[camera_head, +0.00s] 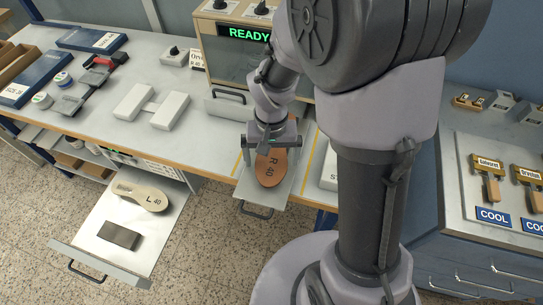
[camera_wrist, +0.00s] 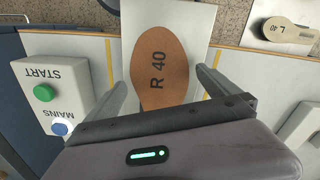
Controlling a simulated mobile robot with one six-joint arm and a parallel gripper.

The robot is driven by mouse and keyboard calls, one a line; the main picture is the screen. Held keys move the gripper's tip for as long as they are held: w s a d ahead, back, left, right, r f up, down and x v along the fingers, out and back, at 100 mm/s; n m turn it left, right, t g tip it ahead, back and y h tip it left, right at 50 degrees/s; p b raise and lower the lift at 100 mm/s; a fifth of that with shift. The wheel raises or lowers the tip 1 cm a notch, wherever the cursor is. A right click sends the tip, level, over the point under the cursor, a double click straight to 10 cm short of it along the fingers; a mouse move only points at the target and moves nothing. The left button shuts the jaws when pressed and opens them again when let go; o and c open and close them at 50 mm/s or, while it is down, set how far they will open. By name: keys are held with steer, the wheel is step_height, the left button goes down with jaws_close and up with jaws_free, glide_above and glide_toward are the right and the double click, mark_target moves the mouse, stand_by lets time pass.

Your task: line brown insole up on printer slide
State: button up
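The brown insole (camera_head: 271,168), marked R 40, lies on the pulled-out printer slide (camera_head: 249,192) of the machine that reads READY. Its toe end points towards the slide's front handle. In the wrist view the insole (camera_wrist: 160,62) lies lengthwise on the white slide (camera_wrist: 199,22), slightly tilted, with its lower end hidden behind my gripper. My gripper (camera_head: 269,146) is over the insole's rear part. In the wrist view its fingers (camera_wrist: 161,82) stand apart, one on each side of the insole, with gaps visible. Whether they touch the slide I cannot tell.
A cream insole (camera_head: 140,196) marked L 40 and a dark block (camera_head: 119,235) lie on an open drawer (camera_head: 165,225) at left. Two white blocks (camera_head: 151,107) stand on the bench. A START/MAINS button box (camera_wrist: 55,95) is beside the slide. Stamping tools (camera_head: 490,180) stand at right.

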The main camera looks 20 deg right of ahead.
step_height(320, 180, up, 18)
steer(key=p, duration=0.7)
steer(key=shift+f, duration=0.25)
steer(key=s+a+r+t+y+b, duration=0.1)
steer(key=s+a+r+t+b, duration=0.1)
steer(key=s, duration=0.4)
steer(key=s+a+r+t+y+b, duration=0.1)
steer(key=s+a+t+b, duration=0.1)
steer(key=s, duration=0.5)
steer(key=shift+r+m+t+b, duration=0.4)
steer(key=shift+t+b, duration=0.5)
steer(key=shift+b, duration=0.25)
steer(key=shift+w+d, duration=0.1)
